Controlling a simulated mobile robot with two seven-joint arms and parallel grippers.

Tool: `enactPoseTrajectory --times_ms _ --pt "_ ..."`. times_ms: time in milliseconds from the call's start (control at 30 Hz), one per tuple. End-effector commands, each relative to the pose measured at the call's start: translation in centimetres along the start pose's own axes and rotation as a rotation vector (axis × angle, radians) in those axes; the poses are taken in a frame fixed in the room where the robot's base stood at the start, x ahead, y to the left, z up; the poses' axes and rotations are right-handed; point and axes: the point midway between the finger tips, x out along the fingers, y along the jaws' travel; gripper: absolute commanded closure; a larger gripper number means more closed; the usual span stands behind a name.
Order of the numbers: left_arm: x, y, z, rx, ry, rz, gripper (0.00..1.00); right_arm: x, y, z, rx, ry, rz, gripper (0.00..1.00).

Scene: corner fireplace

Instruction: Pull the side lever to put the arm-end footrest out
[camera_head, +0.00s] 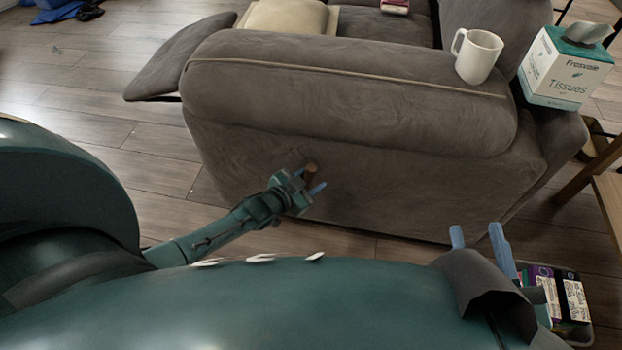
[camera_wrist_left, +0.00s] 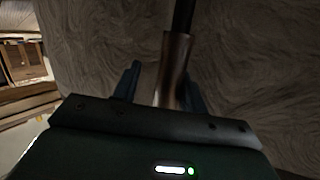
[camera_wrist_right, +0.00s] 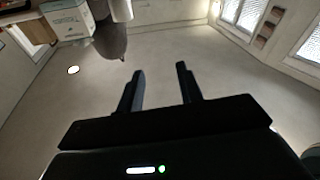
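The grey sofa (camera_head: 360,110) stands with its arm end facing me. The side lever (camera_head: 311,169), with a brown grip, sticks out low on that end panel; it also shows in the left wrist view (camera_wrist_left: 173,62). A padded grey footrest panel (camera_head: 178,62) juts out, tilted, from the sofa's left end. My left gripper (camera_head: 308,181) is at the lever, its fingers apart on either side of the grip. In the left wrist view a gap shows between the left finger and the lever; contact on the right is unclear. My right gripper (camera_head: 478,240) is open and empty.
A white mug (camera_head: 477,56) stands on the sofa arm, with a tissue box (camera_head: 563,68) behind it at the right. A wooden table (camera_head: 608,190) is at the right edge. A tray with small boxes (camera_head: 560,295) lies by my right gripper.

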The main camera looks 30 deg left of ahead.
Motion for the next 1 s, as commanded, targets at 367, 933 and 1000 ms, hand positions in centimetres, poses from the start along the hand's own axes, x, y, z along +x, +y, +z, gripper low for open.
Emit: enactPoseTrajectory --times_ms 367,933,1000 --pt "-0.5 0.2 -0.2 -0.002 0.002 0.004 0.55 0.1 0.1 -0.4 -0.003 -0.001 0.000 0.64" --pt "-11.5 0.2 -0.2 -0.002 -0.002 0.004 0.55 -0.6 1.4 0.1 0.012 -0.228 0.037 0.64" --pt "-12.3 0.1 -0.1 -0.002 -0.002 0.003 0.55 -0.6 1.5 0.1 0.018 -0.248 0.038 0.64"
